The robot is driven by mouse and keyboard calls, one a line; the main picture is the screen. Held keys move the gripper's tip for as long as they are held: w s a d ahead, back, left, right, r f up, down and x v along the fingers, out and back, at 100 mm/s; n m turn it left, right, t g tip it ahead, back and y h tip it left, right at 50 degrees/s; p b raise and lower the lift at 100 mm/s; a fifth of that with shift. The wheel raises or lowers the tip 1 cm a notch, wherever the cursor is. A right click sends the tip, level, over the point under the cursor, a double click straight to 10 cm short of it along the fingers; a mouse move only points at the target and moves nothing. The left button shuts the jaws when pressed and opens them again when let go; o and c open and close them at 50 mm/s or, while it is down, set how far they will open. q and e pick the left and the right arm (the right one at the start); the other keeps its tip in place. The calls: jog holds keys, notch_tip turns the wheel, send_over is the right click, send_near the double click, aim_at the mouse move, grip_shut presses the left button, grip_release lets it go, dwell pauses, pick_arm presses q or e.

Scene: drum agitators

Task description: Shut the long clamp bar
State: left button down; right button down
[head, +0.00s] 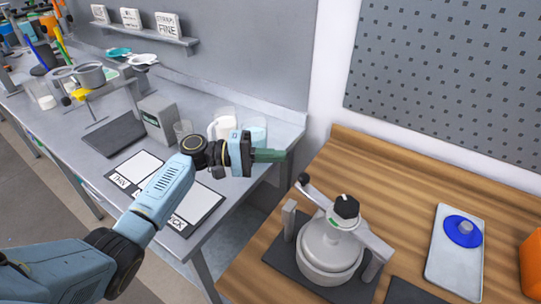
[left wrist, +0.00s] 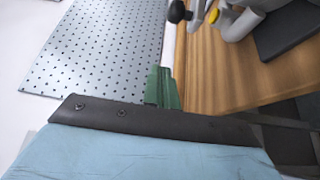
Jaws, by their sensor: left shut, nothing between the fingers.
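The clamp device stands on a dark mat on the wooden table in the head view, with a grey drum (head: 328,255) between two posts. The long clamp bar (head: 372,238) slants over the drum from the right post, with a black knob (head: 346,206) on it. A black ball (head: 303,178) tips its far left end, above and apart from the left post (head: 289,215). My left gripper (head: 270,155) is shut and empty, left of and beyond the ball, not touching it. In the left wrist view, its green fingers (left wrist: 161,88) show below the ball (left wrist: 178,12). My right gripper is not in view.
A grey tray (head: 455,265) with a blue disc (head: 462,231) and an orange object (head: 532,265) lie at the right of the wooden table (head: 440,180). A grey bench (head: 240,180) with beakers and cards is at left. A perforated panel (head: 450,80) hangs behind.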

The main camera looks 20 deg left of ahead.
pick_arm(q)
jog(key=s+d+p, duration=0.1)
jog(key=d+p, duration=0.2)
jog(key=d, duration=0.3)
jog(key=shift+s, duration=0.35)
jog(key=shift+d, duration=0.1)
